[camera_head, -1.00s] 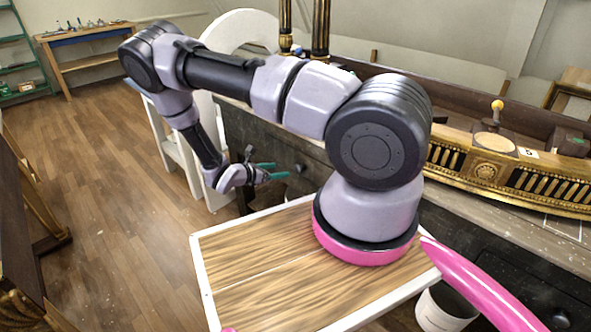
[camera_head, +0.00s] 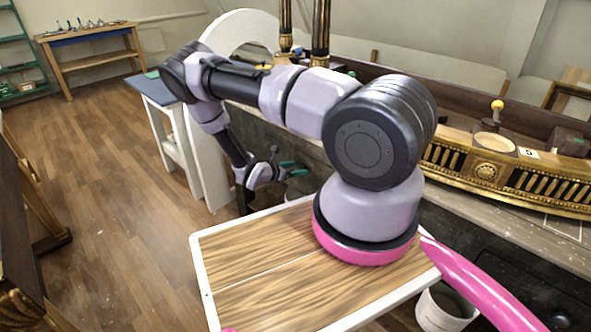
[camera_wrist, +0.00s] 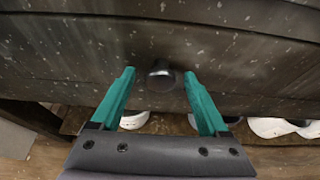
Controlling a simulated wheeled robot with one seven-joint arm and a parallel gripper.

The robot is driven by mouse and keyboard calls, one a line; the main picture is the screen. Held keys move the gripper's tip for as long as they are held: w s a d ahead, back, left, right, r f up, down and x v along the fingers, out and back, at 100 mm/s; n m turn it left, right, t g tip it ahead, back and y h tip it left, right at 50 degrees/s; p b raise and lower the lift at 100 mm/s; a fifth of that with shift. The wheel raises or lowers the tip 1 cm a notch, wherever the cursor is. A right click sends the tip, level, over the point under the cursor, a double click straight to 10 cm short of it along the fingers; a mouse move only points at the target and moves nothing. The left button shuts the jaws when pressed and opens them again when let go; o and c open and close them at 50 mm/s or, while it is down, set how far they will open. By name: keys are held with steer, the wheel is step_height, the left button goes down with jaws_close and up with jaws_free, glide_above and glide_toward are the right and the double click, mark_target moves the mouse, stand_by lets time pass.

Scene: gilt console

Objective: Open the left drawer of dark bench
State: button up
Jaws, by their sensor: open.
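The dark bench (camera_head: 470,235) runs along the right of the head view, with a drawer front at its near right. In the wrist view a dark, paint-specked drawer front (camera_wrist: 240,60) fills the upper part, with a small round dark knob (camera_wrist: 160,76) on it. My gripper (camera_wrist: 160,90) has two teal fingers, open, one on each side of the knob with a gap to each. I cannot tell whether the knob lies fully between the tips in depth. In the head view my gripper (camera_head: 290,170) is at the bench's left part; the knob there is hidden.
White round objects (camera_wrist: 275,127) sit on a lower shelf under the drawer. A gilt carved piece (camera_head: 490,170) lies on the bench top. A white bucket (camera_head: 440,308) stands at the bench's foot. A white stand (camera_head: 180,140) is behind my arm.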

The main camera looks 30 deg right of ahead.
jaws_close()
stand_by(1.4)
